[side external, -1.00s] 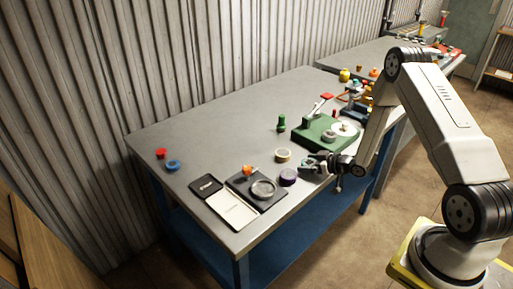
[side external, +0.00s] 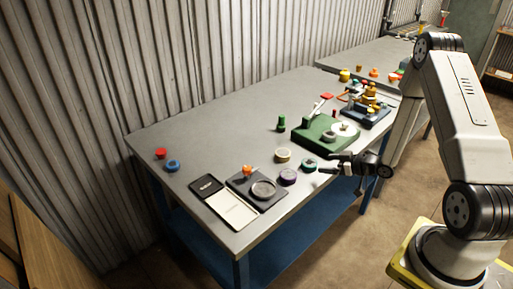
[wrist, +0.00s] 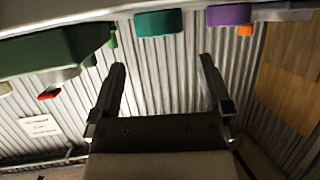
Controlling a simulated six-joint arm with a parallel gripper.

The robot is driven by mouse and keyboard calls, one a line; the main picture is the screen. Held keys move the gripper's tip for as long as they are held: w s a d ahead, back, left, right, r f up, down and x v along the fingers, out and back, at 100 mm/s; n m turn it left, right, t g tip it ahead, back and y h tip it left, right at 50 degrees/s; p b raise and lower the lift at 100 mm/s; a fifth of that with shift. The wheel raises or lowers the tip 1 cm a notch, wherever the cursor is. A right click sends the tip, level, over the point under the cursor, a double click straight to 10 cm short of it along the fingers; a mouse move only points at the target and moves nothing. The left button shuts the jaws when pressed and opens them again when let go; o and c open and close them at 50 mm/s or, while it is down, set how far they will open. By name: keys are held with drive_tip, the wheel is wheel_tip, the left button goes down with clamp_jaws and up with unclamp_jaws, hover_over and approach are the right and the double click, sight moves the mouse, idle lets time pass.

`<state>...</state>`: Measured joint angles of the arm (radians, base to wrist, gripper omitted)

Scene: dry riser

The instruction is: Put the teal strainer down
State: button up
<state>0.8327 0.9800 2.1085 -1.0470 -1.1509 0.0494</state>
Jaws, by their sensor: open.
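The teal strainer (side external: 309,164) sits on the grey workbench near its front edge, a short, round piece with a pale top. In the wrist view the strainer (wrist: 158,24) shows at the top, beyond and between the lines of my fingers. My gripper (side external: 326,163) is just to the right of it at the bench edge, empty and apart from it. In the wrist view my gripper (wrist: 161,62) has its two fingers wide apart with nothing between them.
A purple ring (side external: 288,177) and a cream ring (side external: 283,155) stand close left of the strainer. A green fixture (side external: 325,133) is behind it. A black tray (side external: 270,196) with a round dish lies front left. The bench's left rear is mostly clear.

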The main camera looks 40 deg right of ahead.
idle(0.5)
drive_tip(key=shift+w+a+r+g, duration=0.2)
drive_tip(key=shift+w+r+g, duration=0.05)
drive_tip(key=shift+w+g, duration=0.1)
drive_tip(key=w+a+r+g+h, duration=0.2)
drive_tip(key=r, duration=0.1)
drive_tip(key=shift+a+r, duration=0.15)
drive_tip(key=shift+a, duration=0.25)
drive_tip(key=s+a+r+m+g, duration=0.1)
drive_tip(key=s+a+r+g, duration=0.3)
drive_tip(key=a, duration=0.5)
drive_tip(key=s+a+r+m+g, duration=0.1)
drive_tip(key=s+a+r+g, duration=0.3)
drive_tip(key=s+a, duration=0.4)
drive_tip(key=shift+s+a+r+h, duration=0.3)
drive_tip(key=shift+a+r, duration=0.05)
drive_tip(key=shift+r, duration=0.2)
